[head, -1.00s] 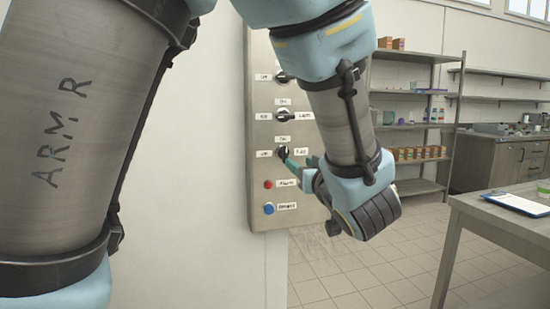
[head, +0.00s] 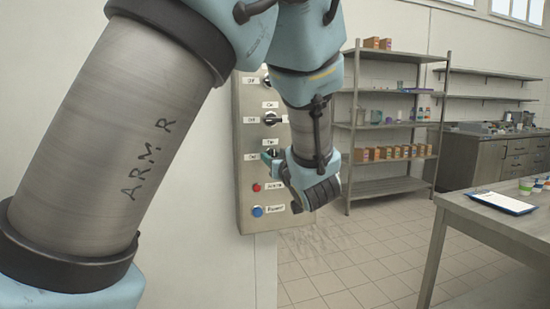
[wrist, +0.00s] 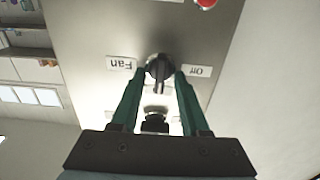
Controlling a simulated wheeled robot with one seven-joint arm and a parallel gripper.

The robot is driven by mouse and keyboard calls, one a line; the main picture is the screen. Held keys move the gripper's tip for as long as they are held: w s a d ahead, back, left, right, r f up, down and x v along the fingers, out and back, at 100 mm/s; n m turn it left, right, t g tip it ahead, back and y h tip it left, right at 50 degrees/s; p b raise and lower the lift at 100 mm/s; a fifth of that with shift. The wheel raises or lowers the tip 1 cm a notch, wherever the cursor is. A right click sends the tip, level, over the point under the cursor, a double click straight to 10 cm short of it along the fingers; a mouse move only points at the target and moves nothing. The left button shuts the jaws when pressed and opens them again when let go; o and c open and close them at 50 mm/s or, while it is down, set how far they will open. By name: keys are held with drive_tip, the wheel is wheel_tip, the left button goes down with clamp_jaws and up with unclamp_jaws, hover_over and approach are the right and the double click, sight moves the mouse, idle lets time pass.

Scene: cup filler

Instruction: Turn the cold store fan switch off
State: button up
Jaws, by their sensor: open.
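The fan switch is a dark rotary knob (wrist: 158,68) on a grey metal panel (head: 243,190). In the head view my gripper (head: 272,163) is at the panel and mostly covers this knob.
Another knob (head: 271,118) sits above the fan switch. A red button (head: 256,187) and a blue button (head: 257,211) sit below it. A table (head: 480,212) with a clipboard stands at the right, and shelves (head: 395,128) stand behind. The tiled floor between is clear.

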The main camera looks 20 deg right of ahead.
clamp_jaws()
idle(0.4)
drive_tip(key=shift+f+n+b, duration=0.1)
drive_tip(key=shift+n+b, duration=0.2)
drive_tip(key=shift+b, duration=0.05)
drive_tip(key=n+b, duration=0.5)
drive_tip(key=b, duration=0.2)
drive_tip(key=n+b, duration=0.6)
drive_tip(key=b, duration=0.1)
drive_tip(key=n+b, duration=0.6)
drive_tip(key=shift+a+f+b, duration=0.25)
drive_tip(key=shift+f+b, duration=0.05)
drive_tip(key=shift+b, duration=0.1)
drive_tip(key=shift+r+n, duration=0.1)
drive_tip(key=shift+n, duration=0.2)
